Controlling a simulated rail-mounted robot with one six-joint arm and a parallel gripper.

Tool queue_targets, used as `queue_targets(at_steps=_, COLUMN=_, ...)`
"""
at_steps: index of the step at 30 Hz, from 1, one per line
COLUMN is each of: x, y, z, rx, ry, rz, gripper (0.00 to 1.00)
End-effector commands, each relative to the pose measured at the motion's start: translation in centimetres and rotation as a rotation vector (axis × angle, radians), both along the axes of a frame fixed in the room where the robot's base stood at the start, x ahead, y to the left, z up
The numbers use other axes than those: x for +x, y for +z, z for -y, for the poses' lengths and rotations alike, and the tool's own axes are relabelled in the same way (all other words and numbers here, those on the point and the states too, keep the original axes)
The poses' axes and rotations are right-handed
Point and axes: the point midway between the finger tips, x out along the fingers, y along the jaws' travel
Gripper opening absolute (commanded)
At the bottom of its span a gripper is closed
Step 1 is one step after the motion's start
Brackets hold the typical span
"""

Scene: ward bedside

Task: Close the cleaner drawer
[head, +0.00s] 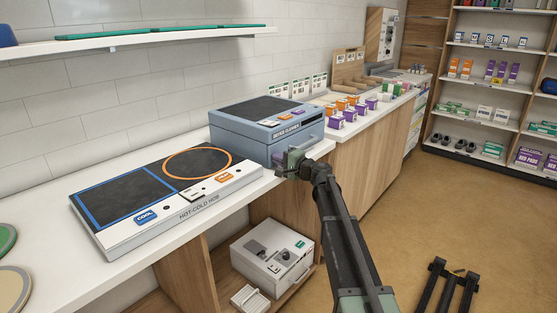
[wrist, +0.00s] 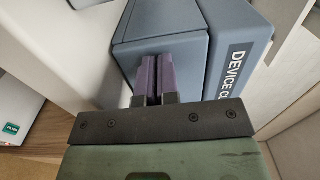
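The cleaner (head: 267,128) is a blue-grey box with a dark top on the white counter. Its label, partly cut off, shows in the wrist view on a blue-grey face (wrist: 238,62). My gripper (head: 291,160) is at the cleaner's front, low down near the counter edge. In the wrist view, the two fingers (wrist: 157,78), with purple tips, are close together with only a thin dark line between them. Nothing shows held between them. The tips are against or very near the blue-grey front. The drawer is largely hidden by my gripper; I cannot tell how far out it is.
A hot-cold hob (head: 165,222) lies left of the cleaner. Purple and orange boxes (head: 343,118) stand on the counter to its right. A white device (head: 272,255) sits on a low shelf beneath. The floor (head: 430,200) at right is mostly clear.

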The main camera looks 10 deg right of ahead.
Motion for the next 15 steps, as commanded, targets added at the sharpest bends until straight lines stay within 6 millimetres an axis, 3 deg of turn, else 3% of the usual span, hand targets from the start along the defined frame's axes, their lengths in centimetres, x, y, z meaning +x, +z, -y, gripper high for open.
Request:
queue_targets(at_steps=3, x=0.5, y=0.1, z=-0.1, rx=0.005, ry=-0.003, rz=0.0, gripper=0.0)
queue_targets(at_steps=7, x=-0.7, y=0.2, z=0.6, rx=0.005, ry=-0.002, rz=0.001, gripper=0.0)
queue_targets(at_steps=15, x=-6.8, y=0.3, z=4.9, rx=0.003, ry=0.001, rz=0.003, gripper=0.0)
